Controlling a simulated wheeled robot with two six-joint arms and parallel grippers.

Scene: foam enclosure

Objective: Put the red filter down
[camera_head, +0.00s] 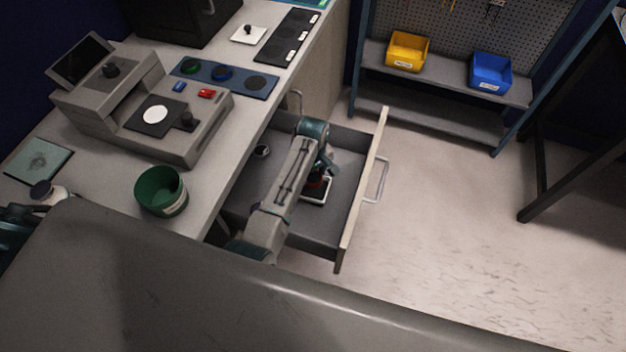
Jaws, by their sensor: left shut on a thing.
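My left arm reaches down into the open drawer (338,224), and its gripper (319,180) is low inside it. Something red, which looks like the red filter (317,183), shows at the jaws, and the gripper is shut on it. It is just over or in a small white-edged tray (328,194) on the drawer floor. The arm hides much of both, so I cannot tell whether the filter touches the tray. My right gripper cannot be made out.
A blue strip (226,72) with a green ring, a blue ring and a dark disc lies on the bench behind a grey instrument (200,140). A green pot (161,192) stands near the bench edge. A small round item (262,151) sits in the drawer. Floor right of the drawer is clear.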

